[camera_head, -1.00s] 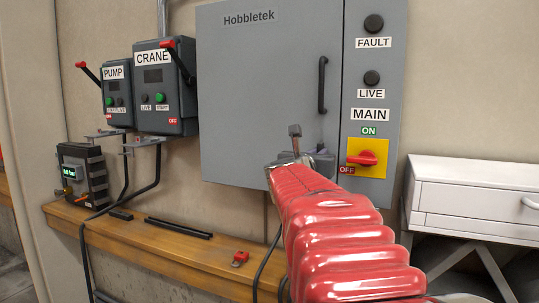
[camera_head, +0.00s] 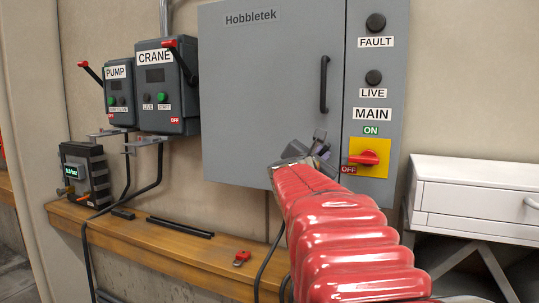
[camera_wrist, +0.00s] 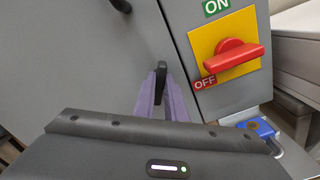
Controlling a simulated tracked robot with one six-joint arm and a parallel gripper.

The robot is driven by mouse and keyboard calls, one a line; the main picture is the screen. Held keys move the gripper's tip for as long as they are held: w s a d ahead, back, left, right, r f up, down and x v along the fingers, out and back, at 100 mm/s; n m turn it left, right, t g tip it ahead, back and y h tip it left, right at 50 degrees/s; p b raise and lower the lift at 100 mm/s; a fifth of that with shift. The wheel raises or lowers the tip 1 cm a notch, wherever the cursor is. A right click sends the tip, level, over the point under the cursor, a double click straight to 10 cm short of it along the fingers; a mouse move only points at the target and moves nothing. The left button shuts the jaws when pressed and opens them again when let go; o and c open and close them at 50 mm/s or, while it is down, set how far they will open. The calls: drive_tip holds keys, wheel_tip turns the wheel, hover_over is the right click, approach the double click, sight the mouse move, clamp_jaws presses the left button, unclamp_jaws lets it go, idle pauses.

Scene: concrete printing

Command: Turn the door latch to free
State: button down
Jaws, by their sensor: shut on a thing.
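The grey Hobbletek cabinet door (camera_head: 265,90) is closed, with a dark vertical handle (camera_head: 323,85) near its right edge. My gripper (camera_head: 321,145) is at the door's lower right, its jaws tilted in the head view. In the wrist view, the purple fingers of my gripper (camera_wrist: 162,98) are shut on the small black door latch (camera_wrist: 161,72). The latch lies lengthwise between the fingers and is partly hidden by them. In the head view I cannot pick the latch out behind my gripper.
The red main switch (camera_head: 366,158) on its yellow plate sits close right of my gripper, its lever towards OFF. The crane box (camera_head: 165,90) and pump box (camera_head: 118,95) hang left. A red padlock (camera_head: 241,258) lies on the wooden ledge (camera_head: 150,240). White drawers (camera_head: 470,195) stand right.

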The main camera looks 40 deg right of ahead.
drive_tip(key=m, duration=0.7)
drive_tip(key=f+m, duration=0.1)
drive_tip(key=m, duration=0.3)
drive_tip(key=shift+s+d+m, duration=0.1)
drive_tip(key=shift+s+m, duration=0.15)
drive_tip(key=shift+m, duration=0.05)
drive_tip(key=c, duration=1.8)
unclamp_jaws()
drive_tip(key=shift+r, duration=0.1)
drive_tip(key=shift+r, duration=0.1)
drive_tip(key=v, duration=1.3)
drive_tip(key=shift+s+a, duration=0.15)
drive_tip(key=shift+a, duration=0.2)
